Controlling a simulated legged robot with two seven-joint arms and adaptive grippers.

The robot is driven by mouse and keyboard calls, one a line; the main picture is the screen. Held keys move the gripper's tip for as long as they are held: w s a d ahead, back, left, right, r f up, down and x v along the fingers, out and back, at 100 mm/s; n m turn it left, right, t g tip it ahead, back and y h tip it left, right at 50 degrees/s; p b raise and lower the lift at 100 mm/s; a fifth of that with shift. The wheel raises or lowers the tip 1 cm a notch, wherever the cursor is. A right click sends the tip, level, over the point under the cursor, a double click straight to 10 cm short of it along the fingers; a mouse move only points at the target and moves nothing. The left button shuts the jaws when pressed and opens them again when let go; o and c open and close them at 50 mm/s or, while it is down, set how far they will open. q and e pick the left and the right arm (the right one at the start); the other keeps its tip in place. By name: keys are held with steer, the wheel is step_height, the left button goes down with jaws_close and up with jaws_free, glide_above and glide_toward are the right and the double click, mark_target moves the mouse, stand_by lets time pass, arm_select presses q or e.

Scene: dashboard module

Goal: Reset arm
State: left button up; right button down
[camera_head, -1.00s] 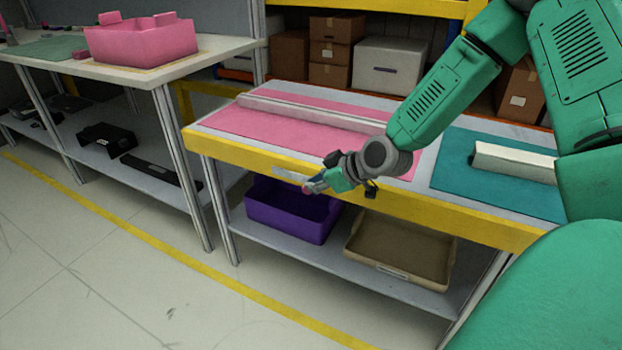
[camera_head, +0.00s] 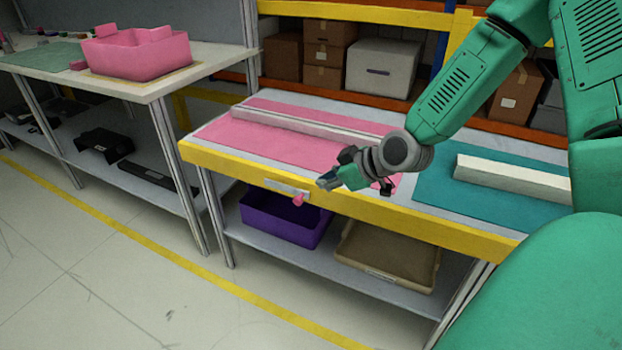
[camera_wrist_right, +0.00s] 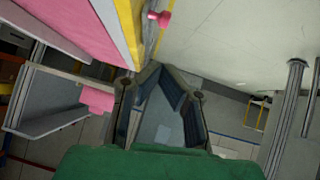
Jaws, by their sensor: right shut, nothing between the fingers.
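My right gripper (camera_head: 327,182) is shut and empty, in front of the yellow front edge of the workbench (camera_head: 225,163). It also shows in the right wrist view (camera_wrist_right: 160,72), with its fingers together. A small pink knob (camera_head: 299,199) is at the bench front, just left of and below the fingertips, apart from them. The knob also shows at the top of the right wrist view (camera_wrist_right: 158,18). My left gripper is not in view.
A long pale bar (camera_head: 290,115) lies on a pink mat and a white block (camera_head: 510,177) on a teal mat. A purple bin (camera_head: 282,222) and tan tray (camera_head: 385,258) sit below. A pink bin (camera_head: 135,57) stands on the left table. The front floor is clear.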

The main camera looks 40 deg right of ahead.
steer(key=v, duration=0.3)
steer(key=shift+s+a+p, duration=0.1)
steer(key=shift+s+p, duration=0.05)
steer(key=shift+p, duration=0.2)
